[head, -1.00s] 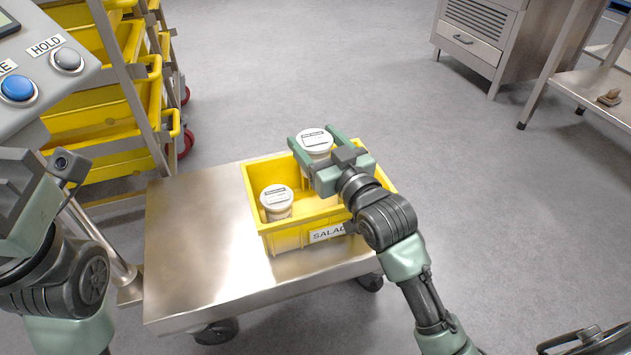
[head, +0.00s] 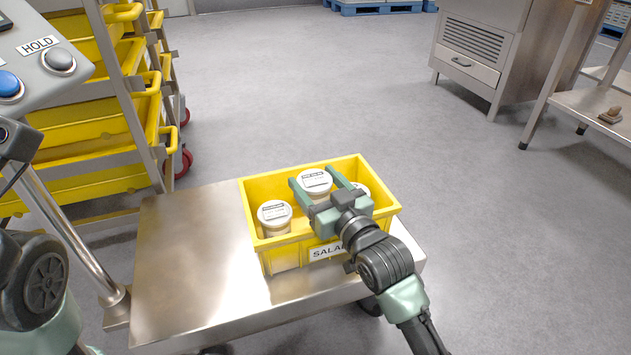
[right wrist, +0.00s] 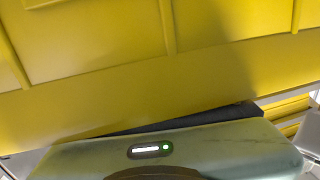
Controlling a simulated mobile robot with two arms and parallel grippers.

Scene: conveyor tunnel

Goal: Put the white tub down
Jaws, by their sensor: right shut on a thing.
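My right gripper (head: 313,178) is shut on a white tub (head: 314,183) with a white, dark-printed lid. The tub is upright inside the yellow crate (head: 283,259), near its back wall; whether its base touches the crate floor is hidden. A second tub (head: 275,214) stands in the crate's left part. A third tub (head: 361,189) shows partly at the right, behind the gripper.
The crate, labelled SALAD, sits on the right part of a steel cart top (head: 190,250); the left part is bare. A rack of yellow bins (head: 95,120) stands behind left. A control panel (head: 40,60) is at upper left.

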